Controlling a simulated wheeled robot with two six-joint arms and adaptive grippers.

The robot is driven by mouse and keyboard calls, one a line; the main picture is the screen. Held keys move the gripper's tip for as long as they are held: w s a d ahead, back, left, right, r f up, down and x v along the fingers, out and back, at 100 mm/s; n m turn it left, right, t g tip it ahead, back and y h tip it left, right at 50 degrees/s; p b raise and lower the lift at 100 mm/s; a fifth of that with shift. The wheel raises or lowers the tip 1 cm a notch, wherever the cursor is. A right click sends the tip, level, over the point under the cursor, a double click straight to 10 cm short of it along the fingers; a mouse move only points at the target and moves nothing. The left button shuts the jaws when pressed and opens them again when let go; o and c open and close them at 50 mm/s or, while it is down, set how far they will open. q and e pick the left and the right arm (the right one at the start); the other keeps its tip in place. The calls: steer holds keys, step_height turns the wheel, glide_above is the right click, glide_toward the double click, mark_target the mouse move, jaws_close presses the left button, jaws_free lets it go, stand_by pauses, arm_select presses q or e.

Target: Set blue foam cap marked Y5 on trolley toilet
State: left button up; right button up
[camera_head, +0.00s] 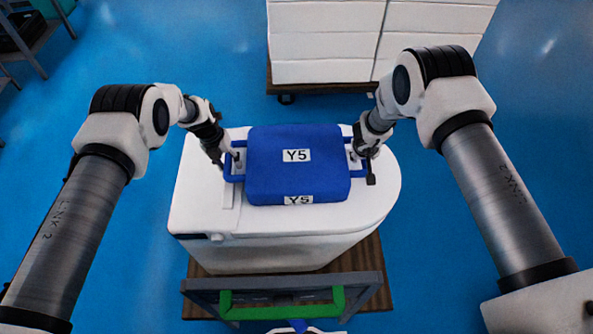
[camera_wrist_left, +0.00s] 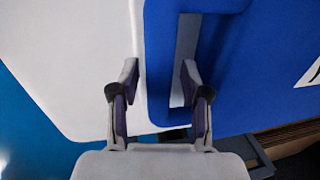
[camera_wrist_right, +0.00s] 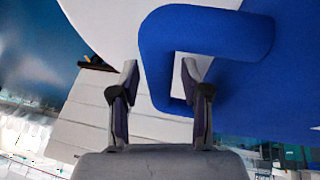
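The blue foam cap marked Y5 (camera_head: 265,182) is over the top of the white trolley toilet (camera_head: 382,195). It looks level, but I cannot tell whether it rests fully on the toilet. It has a blue loop handle on each side. My left gripper (camera_head: 230,160) is at the left handle (camera_wrist_left: 160,75), with one finger outside the bar and one over the slot. My right gripper (camera_head: 363,166) is at the right handle (camera_wrist_right: 157,65) in the same way. Both grippers look open, with small gaps beside the bars.
The toilet stands on a trolley with a wooden deck (camera_head: 370,262) and a green handle (camera_head: 282,311) at the near side. A stack of white boxes (camera_head: 325,45) on a wheeled base stands behind. Dark shelving (camera_head: 35,40) is at the far left. Blue floor is clear on both sides.

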arm_select(q)
steer(key=shift+s, duration=0.1)
stand_by(0.3)
steer(key=shift+r, duration=0.25)
arm_select(e)
steer(key=shift+s+r, duration=0.1)
steer(key=shift+r, duration=0.15)
arm_select(q)
step_height(320, 180, up, 11)
steer(key=a, duration=0.2)
arm_select(e)
steer(key=v, duration=1.1)
steer(key=shift+s+r, duration=0.2)
arm_select(q)
steer(key=shift+a+r, duration=0.1)
arm_select(e)
steer(key=shift+a, duration=0.1)
